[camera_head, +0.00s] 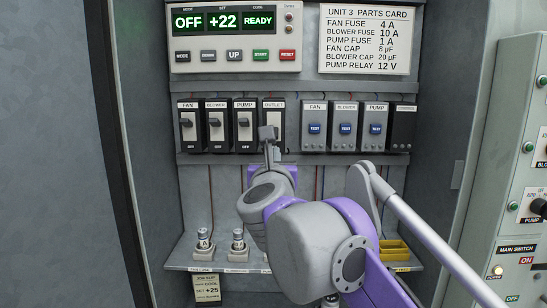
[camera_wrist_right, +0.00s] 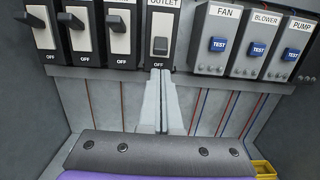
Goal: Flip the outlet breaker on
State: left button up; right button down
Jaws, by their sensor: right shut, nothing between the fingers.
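The outlet breaker (camera_head: 278,118) is the rightmost of the dark switches with white faces in the panel row. In the right wrist view, its dark lever (camera_wrist_right: 160,45) shows above an OFF label; I cannot tell its exact position. My right gripper (camera_head: 268,133) is shut and empty, in front of this breaker in the head view and covering part of it. In the wrist view the joined fingertips (camera_wrist_right: 160,73) are just below the breaker's lower edge; contact is not clear. My left gripper is not in view.
The pump breaker (camera_head: 245,122) stands close to the left, with blower and fan breakers beyond it. Grey modules with blue TEST buttons, such as the fan one (camera_head: 314,128), are to the right. A display panel (camera_head: 234,35) is above; a shelf with fuses (camera_head: 238,240) is below.

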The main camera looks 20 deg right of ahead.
jog(key=x, duration=0.5)
jog(key=shift+w, duration=0.2)
jog(key=shift+d+p, duration=0.15)
jog(key=shift+p, duration=0.2)
